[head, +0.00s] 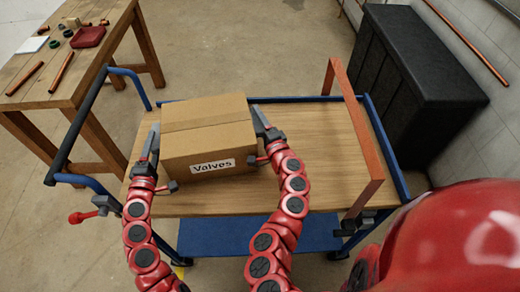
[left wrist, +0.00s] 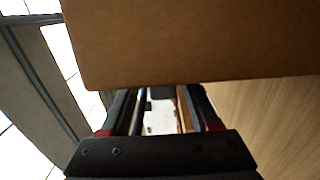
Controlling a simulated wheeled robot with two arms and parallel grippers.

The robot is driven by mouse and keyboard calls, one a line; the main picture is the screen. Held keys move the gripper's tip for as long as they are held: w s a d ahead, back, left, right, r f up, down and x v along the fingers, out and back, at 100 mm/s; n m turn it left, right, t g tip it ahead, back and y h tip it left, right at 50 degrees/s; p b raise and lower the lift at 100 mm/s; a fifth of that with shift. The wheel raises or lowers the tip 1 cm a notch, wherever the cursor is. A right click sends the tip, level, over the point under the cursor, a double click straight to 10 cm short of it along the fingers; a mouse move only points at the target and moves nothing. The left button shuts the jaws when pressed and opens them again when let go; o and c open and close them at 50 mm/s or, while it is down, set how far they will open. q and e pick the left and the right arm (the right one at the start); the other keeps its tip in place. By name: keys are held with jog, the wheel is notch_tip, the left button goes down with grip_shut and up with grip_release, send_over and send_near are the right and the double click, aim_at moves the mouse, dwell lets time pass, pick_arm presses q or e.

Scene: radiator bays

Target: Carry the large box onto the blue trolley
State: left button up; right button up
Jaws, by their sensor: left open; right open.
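The large cardboard box (head: 208,135), labelled "Valves", sits upright on the wooden deck of the blue trolley (head: 315,140), towards the deck's left end. My left gripper (head: 150,150) is open at the box's left side. My right gripper (head: 263,128) is open at its right side. I cannot tell whether either one touches the box. In the left wrist view the box (left wrist: 190,40) fills the upper part, in front of my left gripper (left wrist: 160,105). The deck shows at the right there. The box's far side and underside are hidden.
An orange frame (head: 366,165) stands across the trolley's right end, with bare deck between it and the box. A workbench (head: 60,65) with small parts and red tubes is at the upper left. A black cabinet (head: 420,75) stands at the upper right.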

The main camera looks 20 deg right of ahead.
jog(key=shift+s, duration=0.15)
pick_arm(q)
jog(key=v, duration=1)
jog(key=shift+s, duration=0.3)
pick_arm(e)
jog(key=s+d, duration=0.1)
jog(key=s, duration=1)
jog(key=shift+s+d, duration=0.25)
jog(key=shift+s, duration=0.1)
pick_arm(q)
jog(key=shift+a, duration=0.1)
pick_arm(e)
jog(key=shift+f+b, duration=2.1)
pick_arm(q)
jog(key=s+a, duration=0.3)
jog(key=a, duration=0.3)
jog(key=shift+s, duration=0.3)
pick_arm(e)
jog(key=shift+r, duration=0.1)
